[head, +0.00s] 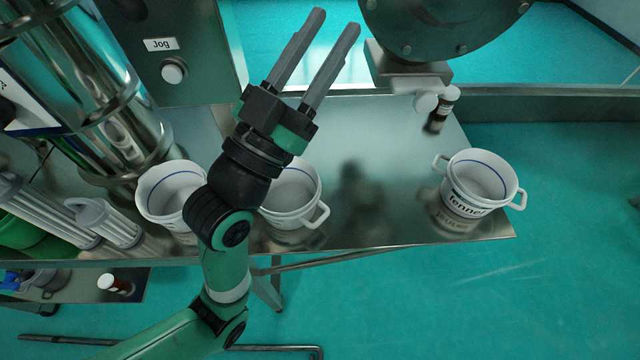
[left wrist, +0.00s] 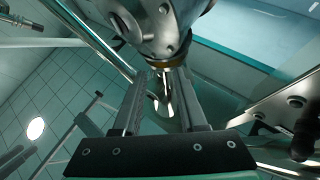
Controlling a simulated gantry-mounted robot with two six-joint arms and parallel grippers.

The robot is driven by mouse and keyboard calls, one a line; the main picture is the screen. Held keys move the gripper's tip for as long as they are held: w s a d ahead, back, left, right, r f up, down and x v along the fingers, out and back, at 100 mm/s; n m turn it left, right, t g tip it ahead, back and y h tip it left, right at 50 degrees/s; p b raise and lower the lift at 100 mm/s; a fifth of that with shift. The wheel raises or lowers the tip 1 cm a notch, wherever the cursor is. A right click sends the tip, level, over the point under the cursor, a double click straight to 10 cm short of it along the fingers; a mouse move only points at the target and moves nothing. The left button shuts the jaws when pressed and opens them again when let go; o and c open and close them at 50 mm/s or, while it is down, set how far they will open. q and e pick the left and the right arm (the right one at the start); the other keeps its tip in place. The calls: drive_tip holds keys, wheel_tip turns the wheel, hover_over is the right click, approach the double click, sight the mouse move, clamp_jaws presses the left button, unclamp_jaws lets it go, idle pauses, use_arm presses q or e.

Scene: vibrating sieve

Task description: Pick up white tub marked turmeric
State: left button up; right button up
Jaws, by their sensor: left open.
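Three white two-handled tubs with a blue line inside stand on the steel table. The right tub (head: 482,184) has a label that reads like "fennel". The middle tub (head: 296,190) is partly hidden behind my left arm, and the left tub (head: 170,192) is partly covered by it too. No turmeric label can be read on either of these two. My left gripper (head: 336,20) is open and empty, raised above the table and pointing to the back, beyond the tubs. Its parallel fingers also show in the left wrist view (left wrist: 160,74), with no tub between them.
A steel panel marked Jog (head: 160,44) stands at the back left, beside polished steel cylinders. A round steel machine part (head: 445,25) overhangs the back. The table (head: 385,210) is bare between the middle and right tubs.

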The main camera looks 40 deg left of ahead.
use_arm(q)
drive_tip(key=a+f+n+g+y+p, duration=0.1)
drive_tip(key=a+f+g+y+p, duration=0.2)
drive_tip(key=f+p, duration=0.45)
drive_tip(key=a+f+n+g+p, duration=0.1)
drive_tip(key=a+f+g+p, duration=0.2)
drive_tip(key=a+f+p, duration=0.4)
drive_tip(key=s+a+f+n+g+y+p, duration=0.1)
drive_tip(key=s+f+n+g+y+p, duration=0.15)
drive_tip(key=s+f+g+p, duration=0.8)
drive_tip(key=w+a+f+t+b, duration=0.1)
drive_tip(key=w+f, duration=0.1)
drive_tip(key=w+a+f+t+b, duration=0.1)
drive_tip(key=w+f+t, duration=0.1)
drive_tip(key=w+a+f+t+b, duration=0.1)
drive_tip(key=w+f+b, duration=0.1)
drive_tip(key=shift+w+a+f+n+t+h, duration=0.1)
drive_tip(key=shift+a+f+n+t+h, duration=0.2)
drive_tip(key=shift+f+t+h, duration=0.1)
drive_tip(key=shift+c, duration=0.2)
clamp_jaws()
